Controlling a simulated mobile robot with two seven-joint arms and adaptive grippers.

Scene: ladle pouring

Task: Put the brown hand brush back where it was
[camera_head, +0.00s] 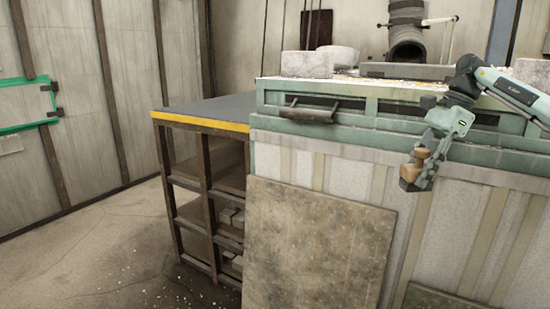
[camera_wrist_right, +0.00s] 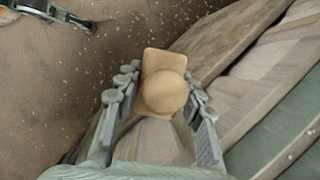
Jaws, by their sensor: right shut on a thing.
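The brown hand brush (camera_head: 411,172) is held by my right gripper (camera_head: 425,160) at the right of the head view, in front of the pale green workbench's front side and below its top edge. In the right wrist view the brush (camera_wrist_right: 164,85) shows as a tan block with a round knob, between the two fingers of my right gripper (camera_wrist_right: 152,100). The fingers are shut on it. My left gripper is not in view.
A stained panel (camera_head: 310,245) leans against the bench front. Floor at left is open.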

